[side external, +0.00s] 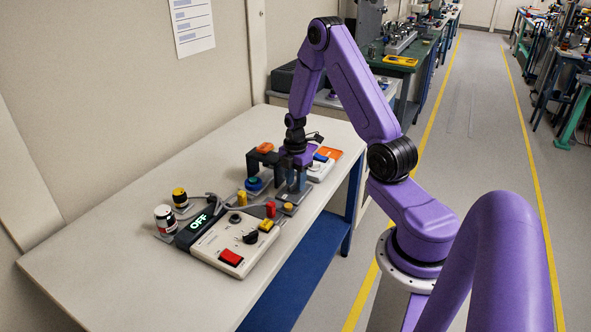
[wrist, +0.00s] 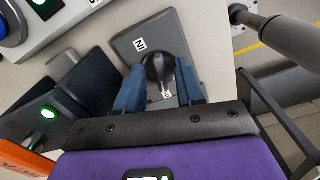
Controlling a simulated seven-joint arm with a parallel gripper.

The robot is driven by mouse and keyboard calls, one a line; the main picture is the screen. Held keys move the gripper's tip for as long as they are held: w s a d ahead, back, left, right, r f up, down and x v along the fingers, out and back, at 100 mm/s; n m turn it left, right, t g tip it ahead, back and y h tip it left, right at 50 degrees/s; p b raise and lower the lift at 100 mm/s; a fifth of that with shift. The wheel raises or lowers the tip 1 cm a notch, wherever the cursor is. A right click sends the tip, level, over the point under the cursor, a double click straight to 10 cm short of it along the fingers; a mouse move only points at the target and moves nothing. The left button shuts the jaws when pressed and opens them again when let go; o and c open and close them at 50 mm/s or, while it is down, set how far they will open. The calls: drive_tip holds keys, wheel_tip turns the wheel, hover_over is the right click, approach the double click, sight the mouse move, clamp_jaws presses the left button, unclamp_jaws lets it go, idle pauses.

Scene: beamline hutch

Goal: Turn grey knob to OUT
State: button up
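In the wrist view a dark grey knob (wrist: 158,69) sits on a grey plate (wrist: 144,38). A white label reading IN, turned in the picture, lies above the knob on the plate. A second white label (wrist: 167,93) lies below the knob, partly hidden and not legible. My gripper (wrist: 160,72) has one blue-grey finger on each side of the knob, very close to it. I cannot tell whether both fingers press on it. In the side view my gripper (side external: 291,192) is down at the bench's right part, and the knob is hidden there.
The bench front (side external: 120,270) is clear.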

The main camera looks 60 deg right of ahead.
wheel_tip(320, 180, up, 17)
drive_tip(key=shift+r, duration=0.2)
idle(0.4)
drive_tip(key=s+a+r+m, duration=0.1)
drive_tip(key=s+a, duration=0.1)
drive_tip(key=a, duration=0.8)
drive_tip(key=s+a+r, duration=0.1)
drive_tip(key=s+a, duration=0.1)
drive_tip(key=a, duration=0.7)
drive_tip(key=s+a, duration=0.4)
drive_tip(key=s, duration=0.5)
drive_tip(key=s+a+m, duration=0.1)
drive_tip(key=s+a, duration=0.4)
drive_tip(key=s, duration=0.5)
drive_tip(key=shift+a+m, duration=0.15)
drive_tip(key=shift+m, duration=0.15)
